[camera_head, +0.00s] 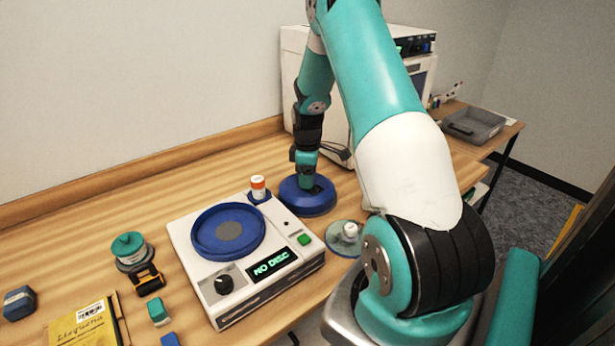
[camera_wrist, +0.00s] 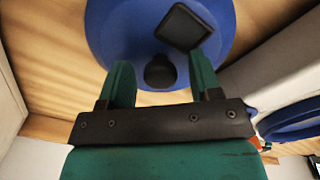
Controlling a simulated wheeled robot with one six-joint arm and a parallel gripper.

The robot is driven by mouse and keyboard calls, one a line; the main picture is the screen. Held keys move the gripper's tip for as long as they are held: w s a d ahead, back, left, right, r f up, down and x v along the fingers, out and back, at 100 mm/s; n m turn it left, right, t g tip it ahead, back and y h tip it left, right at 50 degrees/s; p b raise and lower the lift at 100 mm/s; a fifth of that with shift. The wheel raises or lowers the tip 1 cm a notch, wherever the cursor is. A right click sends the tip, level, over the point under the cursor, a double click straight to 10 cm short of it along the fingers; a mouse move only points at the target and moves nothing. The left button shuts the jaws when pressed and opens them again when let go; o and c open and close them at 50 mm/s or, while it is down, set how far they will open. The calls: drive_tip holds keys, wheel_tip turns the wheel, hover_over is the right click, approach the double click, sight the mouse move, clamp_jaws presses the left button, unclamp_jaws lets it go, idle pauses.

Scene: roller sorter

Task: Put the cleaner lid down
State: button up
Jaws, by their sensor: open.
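The blue round cleaner lid (camera_head: 309,199) lies on the wooden table just right of and behind the cleaner (camera_head: 208,281). In the wrist view the lid (camera_wrist: 110,35) fills the top middle, with a black knob and a dark square piece on it. My gripper (camera_head: 305,162) points down over the lid's middle. In the wrist view my gripper (camera_wrist: 162,80) is open, its teal fingers apart on either side of the black knob. Whether they touch it I cannot tell. The cleaner's blue round bowl is uncovered and its display reads "NO DISC".
A clear disc with a white knob (camera_head: 346,236) lies right of the cleaner, near the table's edge. An orange-capped bottle (camera_head: 258,187) stands behind the cleaner. A teal-topped container (camera_head: 129,248) and a yellow packet (camera_head: 88,325) are at left. A grey tray (camera_head: 474,124) is at the far right.

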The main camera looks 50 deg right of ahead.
wheel_tip(320, 180, up, 12)
drive_tip(key=b, duration=0.2)
drive_tip(key=w+a+r, duration=0.1)
drive_tip(key=a+r, duration=0.2)
drive_tip(key=a, duration=0.8)
drive_tip(key=s+a+r+t+y, duration=0.1)
drive_tip(key=s+a+r, duration=0.1)
drive_tip(key=a, duration=0.6)
drive_tip(key=s+a+r+y, duration=0.1)
drive_tip(key=s+a+r, duration=0.1)
drive_tip(key=a, duration=0.5)
drive_tip(key=s+a+r+g+y, duration=0.1)
drive_tip(key=s+a+r+y, duration=0.1)
drive_tip(key=s+a, duration=1.3)
drive_tip(key=shift+s+a+n, duration=0.3)
drive_tip(key=shift+s+a, duration=0.05)
drive_tip(key=shift+s, duration=0.9)
